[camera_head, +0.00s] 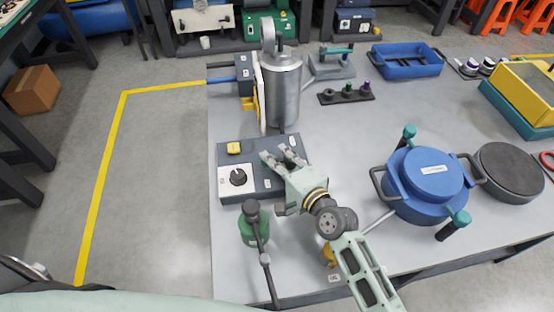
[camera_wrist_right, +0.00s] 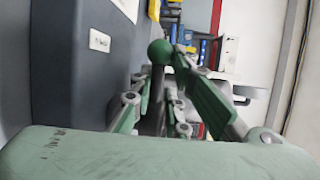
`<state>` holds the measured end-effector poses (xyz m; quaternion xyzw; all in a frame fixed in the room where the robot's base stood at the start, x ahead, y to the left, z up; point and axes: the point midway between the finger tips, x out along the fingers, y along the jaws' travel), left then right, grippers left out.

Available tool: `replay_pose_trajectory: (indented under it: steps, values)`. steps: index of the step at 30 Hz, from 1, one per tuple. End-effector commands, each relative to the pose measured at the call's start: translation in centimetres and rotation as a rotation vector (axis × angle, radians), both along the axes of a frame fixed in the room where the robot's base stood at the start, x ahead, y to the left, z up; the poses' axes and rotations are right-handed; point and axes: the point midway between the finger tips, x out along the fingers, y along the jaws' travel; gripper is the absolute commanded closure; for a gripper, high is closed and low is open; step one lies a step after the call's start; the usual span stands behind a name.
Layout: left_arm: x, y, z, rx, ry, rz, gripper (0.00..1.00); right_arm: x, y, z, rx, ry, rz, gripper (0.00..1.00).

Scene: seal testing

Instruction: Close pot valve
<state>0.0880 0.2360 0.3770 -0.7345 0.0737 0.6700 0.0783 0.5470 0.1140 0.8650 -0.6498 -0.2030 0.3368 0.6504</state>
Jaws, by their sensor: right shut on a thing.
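The blue pot (camera_head: 425,185) stands at the right of the table with its lid on and teal-handled clamps at its rim. A dark control box (camera_head: 262,183) with a black dial (camera_head: 238,177) and a yellow switch (camera_head: 234,148) lies left of it. My right gripper (camera_head: 279,157) is over the right part of this box. In the wrist view its fingers (camera_wrist_right: 160,95) are shut around the dark stem of a green ball-topped lever (camera_wrist_right: 160,52), and the ball sticks out beyond them. In the head view the gripper mostly hides the lever. My left gripper is not in view.
A steel cylinder (camera_head: 284,88) stands behind the box. A green-based device with a black-knobbed rod (camera_head: 253,222) stands in front of it. A dark round plate (camera_head: 508,170) is right of the pot.

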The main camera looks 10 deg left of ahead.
Motion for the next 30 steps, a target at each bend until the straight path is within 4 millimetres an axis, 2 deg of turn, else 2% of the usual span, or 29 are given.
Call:
replay_pose_trajectory:
  steps: [1, 11, 22, 23, 27, 30]
  values:
    - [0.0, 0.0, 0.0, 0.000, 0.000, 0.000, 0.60, -0.3, -0.1, -0.9, -0.011, 0.015, 0.004, 1.00]
    - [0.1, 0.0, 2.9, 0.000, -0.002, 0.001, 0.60, 0.0, 0.1, -0.7, -0.009, 0.021, -0.108, 1.00]
    - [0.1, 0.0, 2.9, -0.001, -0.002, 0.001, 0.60, 0.0, 0.1, -1.2, -0.014, 0.020, -0.125, 1.00]
    - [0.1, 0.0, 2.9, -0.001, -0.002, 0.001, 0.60, -0.1, 0.1, -1.2, -0.014, 0.020, -0.125, 0.83]
    - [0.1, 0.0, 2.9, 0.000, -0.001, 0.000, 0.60, 0.0, 0.1, -1.2, -0.013, 0.019, -0.125, 0.71]
    - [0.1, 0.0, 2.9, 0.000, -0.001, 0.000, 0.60, 0.1, 0.1, -1.0, -0.011, 0.016, -0.127, 0.71]
